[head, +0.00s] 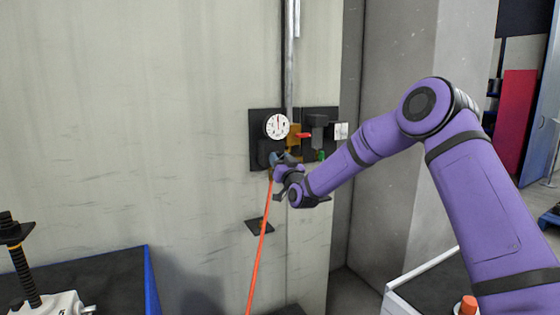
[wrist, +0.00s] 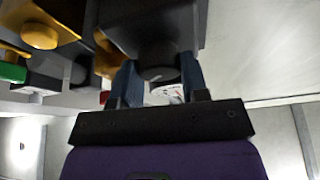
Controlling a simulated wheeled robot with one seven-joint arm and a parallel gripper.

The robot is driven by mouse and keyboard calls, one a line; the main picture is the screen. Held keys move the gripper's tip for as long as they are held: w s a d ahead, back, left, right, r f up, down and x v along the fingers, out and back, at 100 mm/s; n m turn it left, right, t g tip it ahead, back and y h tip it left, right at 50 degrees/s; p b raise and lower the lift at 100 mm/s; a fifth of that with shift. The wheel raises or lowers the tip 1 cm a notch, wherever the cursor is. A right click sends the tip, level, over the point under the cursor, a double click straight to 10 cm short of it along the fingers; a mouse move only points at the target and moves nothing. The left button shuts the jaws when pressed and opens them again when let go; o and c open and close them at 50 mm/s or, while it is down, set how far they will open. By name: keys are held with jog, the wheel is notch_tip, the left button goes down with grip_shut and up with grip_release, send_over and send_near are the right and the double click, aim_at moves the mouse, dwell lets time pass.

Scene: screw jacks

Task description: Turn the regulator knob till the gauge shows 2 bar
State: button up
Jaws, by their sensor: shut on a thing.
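The round white gauge (head: 277,127) is on a dark panel on the wall. A needle shows on its face, pointing about upward, but the scale is too small to read. My gripper (head: 279,160) is at the panel just below the gauge. In the wrist view, the blue-grey fingers of my gripper (wrist: 160,84) are closed on either side of the dark regulator knob (wrist: 158,73), under a dark block-shaped body (wrist: 150,30). In the head view the knob is mostly hidden by my gripper.
A red lever (head: 304,135), a green part (head: 321,155) and a dark fitting (head: 318,122) are close on the right. A red-orange hose (head: 260,245) hangs below the panel. A screw jack (head: 25,265) stands at the lower left. The wall left of the panel is clear.

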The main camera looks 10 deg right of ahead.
jog(key=m+h, duration=0.2)
jog(key=m, duration=0.3)
jog(key=m+g+h, duration=0.1)
jog(key=m+h, duration=0.1)
jog(key=m, duration=0.3)
jog(key=m+h, duration=0.3)
jog(key=m, duration=0.3)
jog(key=shift+g, duration=0.4)
jog(key=o, duration=0.9)
jog(key=shift+o, duration=0.2)
jog(key=s+f, duration=0.1)
jog(key=s, duration=0.9)
jog(key=shift+s+a+f, duration=0.25)
jog(key=shift+s+a, duration=0.05)
jog(key=shift+s, duration=0.05)
jog(key=shift+r, duration=0.1)
